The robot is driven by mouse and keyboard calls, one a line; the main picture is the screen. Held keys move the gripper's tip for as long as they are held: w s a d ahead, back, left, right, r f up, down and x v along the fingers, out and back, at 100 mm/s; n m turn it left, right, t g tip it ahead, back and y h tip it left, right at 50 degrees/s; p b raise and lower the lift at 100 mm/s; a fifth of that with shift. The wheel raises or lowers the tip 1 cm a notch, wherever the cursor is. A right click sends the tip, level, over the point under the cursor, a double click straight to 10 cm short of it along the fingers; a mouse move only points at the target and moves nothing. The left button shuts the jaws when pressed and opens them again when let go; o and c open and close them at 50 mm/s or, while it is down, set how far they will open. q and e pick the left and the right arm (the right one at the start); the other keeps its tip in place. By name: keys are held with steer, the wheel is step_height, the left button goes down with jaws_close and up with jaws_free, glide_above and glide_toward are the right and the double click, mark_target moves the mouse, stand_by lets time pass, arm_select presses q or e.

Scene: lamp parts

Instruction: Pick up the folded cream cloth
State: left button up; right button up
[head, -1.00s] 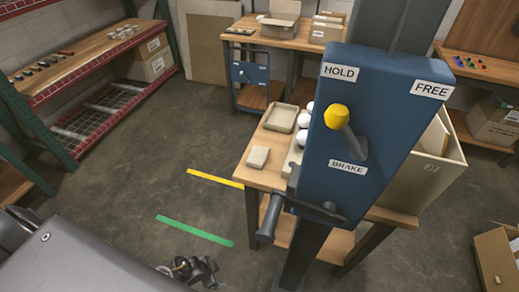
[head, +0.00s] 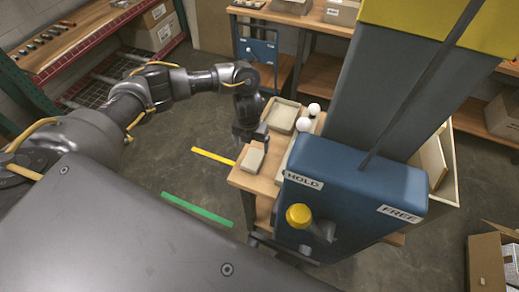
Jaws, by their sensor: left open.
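The folded cream cloth (head: 252,160) lies flat on the left corner of the wooden bench top (head: 254,184). My left arm reaches in from the left, and its gripper (head: 250,138) points down just behind the cloth's far edge. The left jaws are open with nothing seen between them. The fingertips are small and dark, so whether they touch the cloth cannot be told. My right gripper is out of view.
A shallow cream tray (head: 283,115) and white globes (head: 305,125) stand beyond the cloth. A blue brake housing (head: 350,190) with a yellow knob (head: 299,215) blocks the bench's front right. Yellow floor tape (head: 213,156) and green tape (head: 197,209) mark the open floor at left.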

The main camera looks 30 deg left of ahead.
mark_target(252, 160)
arm_select(q)
steer(key=f, duration=0.1)
steer(key=f+b, duration=0.2)
steer(key=shift+s+d+m, duration=0.15)
steer(key=shift+s+m, duration=0.1)
steer(key=shift+m, duration=0.15)
steer(key=shift+w+f+b, duration=0.2)
steer(key=shift+f+b, duration=0.7)
steer(key=shift+b, duration=0.05)
steer(key=shift+s+f, duration=0.1)
steer(key=shift+f, duration=0.2)
step_height(252, 160, down, 4)
steer(key=b, duration=0.4)
steer(key=shift+s+f, duration=0.1)
steer(key=shift+f, duration=0.15)
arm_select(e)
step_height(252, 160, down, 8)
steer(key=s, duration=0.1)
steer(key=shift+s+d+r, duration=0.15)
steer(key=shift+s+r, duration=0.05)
arm_select(q)
steer(key=shift+r, duration=0.1)
